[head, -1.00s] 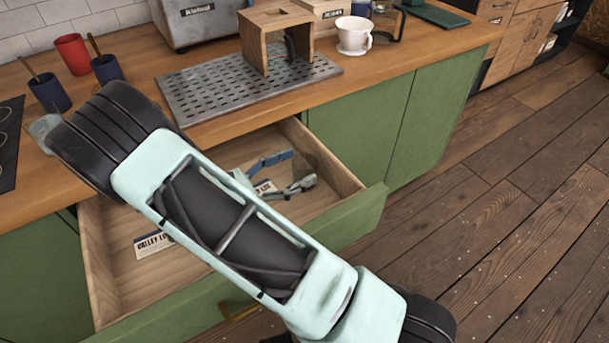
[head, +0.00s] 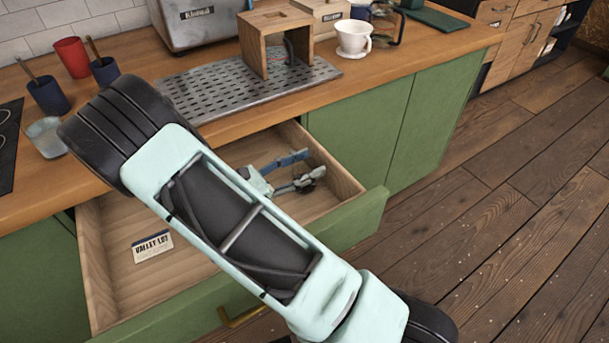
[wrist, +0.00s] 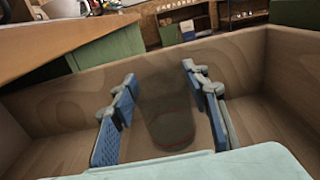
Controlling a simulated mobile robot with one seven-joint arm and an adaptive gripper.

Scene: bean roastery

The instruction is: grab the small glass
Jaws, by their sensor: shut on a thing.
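The small glass (wrist: 170,125) is a clear, dark-looking tumbler between my fingers in the wrist view, with a thin reddish line low on it. It is hard to make out in the head view. My gripper (head: 307,168) is inside the open drawer, towards its right side. In the wrist view, the blue pads of my gripper (wrist: 160,82) flank the glass on both sides, and it is shut on it. I cannot tell whether the glass touches the drawer floor.
The open drawer (head: 348,178) has wooden walls around my gripper. A VALLEY LOT card (head: 152,246) lies inside. On the counter above are a perforated tray (head: 215,95), a wooden stand (head: 252,50), a white cup (head: 353,40) and a clear dish (head: 46,138).

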